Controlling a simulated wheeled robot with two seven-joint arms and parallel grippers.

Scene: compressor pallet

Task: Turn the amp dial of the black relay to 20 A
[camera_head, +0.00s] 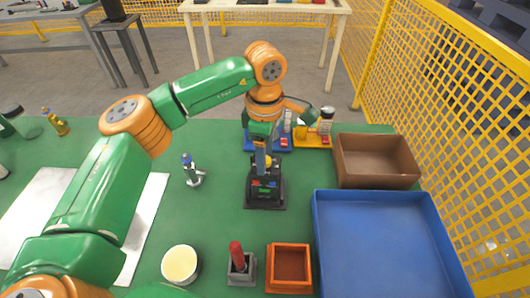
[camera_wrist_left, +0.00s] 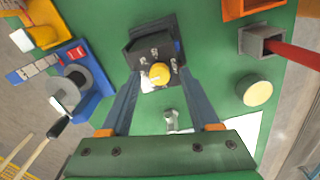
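The black relay (camera_head: 265,194) stands on the green table in the head view, below my left gripper (camera_head: 262,156). In the left wrist view, the relay (camera_wrist_left: 143,51) shows its dark face with a round yellow dial (camera_wrist_left: 159,75) and small white markings around it, too blurred to read surely. The fingers of my left gripper (camera_wrist_left: 160,80) are apart, one on each side of the dial, with a gap to it on both sides. I cannot tell how far above the face the tips are. My right gripper is not in view.
A blue tray (camera_head: 318,240), a brown box (camera_head: 378,184) and an orange bin (camera_head: 289,247) stand to the right. A grey holder with a red handle (camera_head: 237,256) and a cream-topped round container (camera_head: 180,264) are in front. Blue and yellow fixtures (camera_head: 312,142) stand behind the relay.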

